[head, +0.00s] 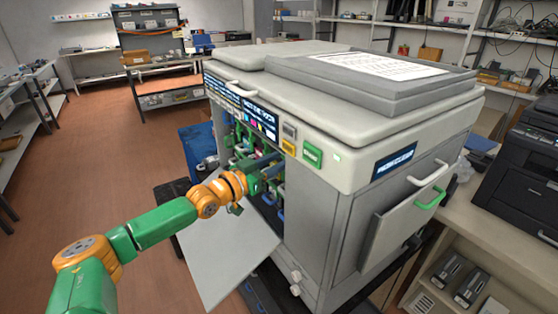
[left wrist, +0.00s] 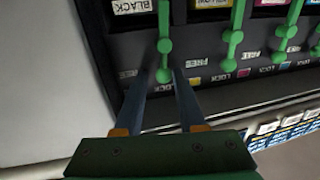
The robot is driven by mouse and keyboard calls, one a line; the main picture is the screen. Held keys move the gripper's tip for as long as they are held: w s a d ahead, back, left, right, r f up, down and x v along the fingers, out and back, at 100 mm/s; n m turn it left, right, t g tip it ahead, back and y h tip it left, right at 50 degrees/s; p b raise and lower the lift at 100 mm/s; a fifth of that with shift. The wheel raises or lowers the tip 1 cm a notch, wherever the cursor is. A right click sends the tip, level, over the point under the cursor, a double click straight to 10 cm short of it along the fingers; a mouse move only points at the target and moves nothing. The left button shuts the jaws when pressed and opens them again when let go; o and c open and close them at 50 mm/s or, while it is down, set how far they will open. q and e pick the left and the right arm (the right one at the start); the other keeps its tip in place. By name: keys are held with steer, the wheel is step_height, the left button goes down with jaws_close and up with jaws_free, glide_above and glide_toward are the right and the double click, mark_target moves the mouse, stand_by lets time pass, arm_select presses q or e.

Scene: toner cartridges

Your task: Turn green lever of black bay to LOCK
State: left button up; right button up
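The black bay's label (left wrist: 132,6) shows at the top of the left wrist view. Its green lever (left wrist: 164,28) hangs down beside the label, with its lower end between my left fingers. My left gripper (left wrist: 165,78) is open, one finger on each side of the lever; I cannot tell whether either finger touches it. In the head view my left gripper (head: 262,172) reaches into the printer's open front (head: 240,150). My right gripper is not in view.
Several other green levers (left wrist: 232,38) hang to the right of the black one, close by. The printer's open door (head: 225,255) lies below my left arm. A pale panel (left wrist: 50,75) stands left of the bays. A black printer (head: 520,175) is at far right.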

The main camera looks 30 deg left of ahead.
arm_select(q)
jaws_close()
steer(key=shift+w+a+r+n, duration=0.15)
steer(key=shift+a+n, duration=0.2)
steer(key=shift+n, duration=0.75)
steer(key=shift+o, duration=0.5)
jaws_free()
